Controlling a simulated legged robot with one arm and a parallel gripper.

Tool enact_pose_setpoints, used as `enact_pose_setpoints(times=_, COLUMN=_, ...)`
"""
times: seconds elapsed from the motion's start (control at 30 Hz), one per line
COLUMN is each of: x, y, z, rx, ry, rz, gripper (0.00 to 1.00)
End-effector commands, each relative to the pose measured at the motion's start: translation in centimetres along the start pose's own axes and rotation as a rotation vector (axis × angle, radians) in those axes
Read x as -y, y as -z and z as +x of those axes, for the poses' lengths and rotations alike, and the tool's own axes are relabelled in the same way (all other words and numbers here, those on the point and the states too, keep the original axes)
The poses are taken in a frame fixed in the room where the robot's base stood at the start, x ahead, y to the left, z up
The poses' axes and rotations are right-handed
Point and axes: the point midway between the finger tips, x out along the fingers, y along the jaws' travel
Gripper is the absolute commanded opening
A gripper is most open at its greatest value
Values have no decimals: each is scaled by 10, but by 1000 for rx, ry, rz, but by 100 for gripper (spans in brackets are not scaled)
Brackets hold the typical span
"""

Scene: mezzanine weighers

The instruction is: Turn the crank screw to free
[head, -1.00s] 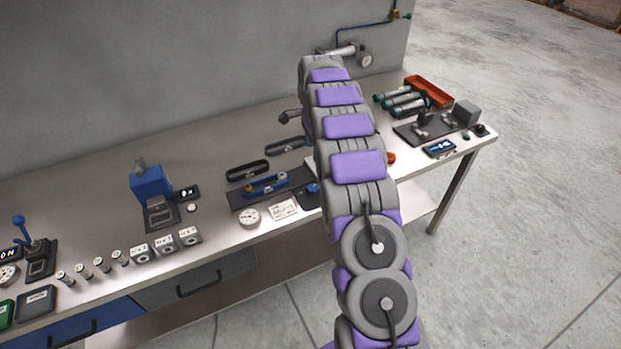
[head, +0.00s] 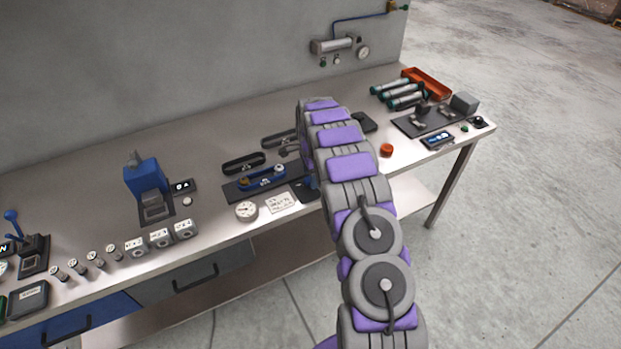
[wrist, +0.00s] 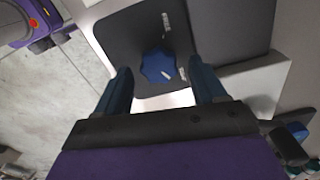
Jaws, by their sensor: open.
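In the wrist view a blue lobed knob (wrist: 158,66), which looks like the crank screw's head, sits on a dark plate (wrist: 124,28) with small white labels. My gripper (wrist: 160,74) is open, with one dark blue finger on each side of the knob and a gap to it on both sides. Whether the fingertips are level with the knob is hard to tell. In the head view my arm hides the gripper and most of that spot; a dark plate edge (head: 309,196) shows beside the arm.
A dark tray with a blue part (head: 262,179), a round dial (head: 246,211) and a white card (head: 279,202) lie left of my arm. A red knob (head: 386,150) stands to the right. A blue press (head: 147,180) is farther left. The bench's front edge is close.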

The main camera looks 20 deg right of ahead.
Motion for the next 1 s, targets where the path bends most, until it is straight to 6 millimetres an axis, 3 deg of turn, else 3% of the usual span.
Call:
enact_pose_setpoints(times=0.13, x=0, y=0, z=10, rx=1, ry=0, rz=1, gripper=70)
enact_pose_setpoints(times=0.47, x=0, y=0, z=12, rx=0, ry=1, rz=0, gripper=69)
enact_pose_setpoints(times=1.0, x=1, y=0, z=11, rx=0, ry=2, rz=0, gripper=17)
